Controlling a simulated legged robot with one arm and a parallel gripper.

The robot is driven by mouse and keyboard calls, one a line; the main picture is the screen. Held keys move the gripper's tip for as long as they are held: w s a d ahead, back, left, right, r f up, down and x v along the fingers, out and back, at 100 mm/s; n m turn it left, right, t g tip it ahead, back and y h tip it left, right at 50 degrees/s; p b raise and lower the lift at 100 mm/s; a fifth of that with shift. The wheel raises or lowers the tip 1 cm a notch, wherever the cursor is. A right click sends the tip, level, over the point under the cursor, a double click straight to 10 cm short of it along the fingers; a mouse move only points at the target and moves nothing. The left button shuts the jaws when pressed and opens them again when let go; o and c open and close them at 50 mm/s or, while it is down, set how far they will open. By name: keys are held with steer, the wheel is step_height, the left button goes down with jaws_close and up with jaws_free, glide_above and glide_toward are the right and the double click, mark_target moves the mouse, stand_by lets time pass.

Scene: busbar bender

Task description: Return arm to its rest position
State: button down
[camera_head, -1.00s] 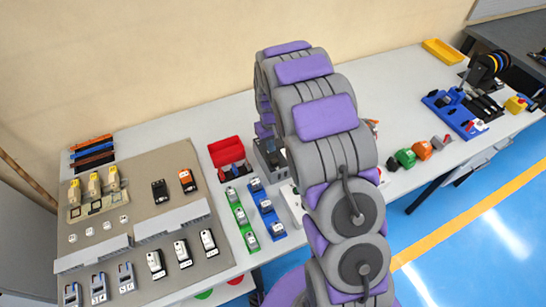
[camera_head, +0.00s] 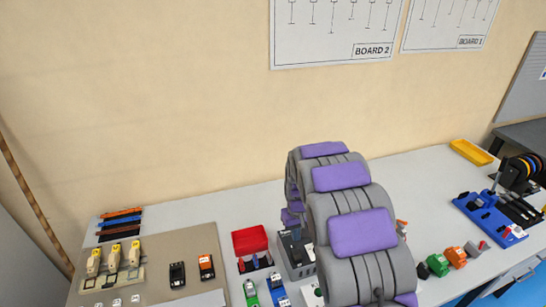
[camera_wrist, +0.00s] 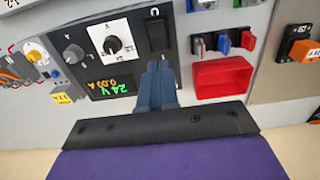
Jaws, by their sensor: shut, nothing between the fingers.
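My arm, grey with purple pads, stands in the middle of the head view and hides part of the table behind it. My gripper (camera_wrist: 157,85) shows in the wrist view with its blue-grey fingers together and nothing between them. The fingers overlap the lower edge of a black power supply (camera_wrist: 112,50) with a dial and a display reading 24 V. I cannot tell the gap between them. In the head view the gripper is hidden behind the arm.
A red bin (camera_head: 250,240) stands left of the arm, also seen in the wrist view (camera_wrist: 222,77). A brown board (camera_head: 150,262) with devices lies further left. A blue tool holder (camera_head: 488,217) and a yellow tray (camera_head: 471,152) are at the right. The wall side is clear.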

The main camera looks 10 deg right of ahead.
steer(key=shift+r, duration=0.1)
steer(key=s+r, duration=0.9)
steer(key=s, duration=0.1)
steer(key=s+r, duration=0.3)
steer(key=s, duration=0.7)
steer(key=s+r+m+g, duration=0.1)
steer(key=s+r, duration=0.2)
steer(key=s, duration=0.7)
steer(key=s+r+m, duration=0.1)
steer(key=s+r, duration=0.2)
steer(key=s, duration=0.7)
steer(key=shift+s+g, duration=0.15)
steer(key=shift+g, duration=0.25)
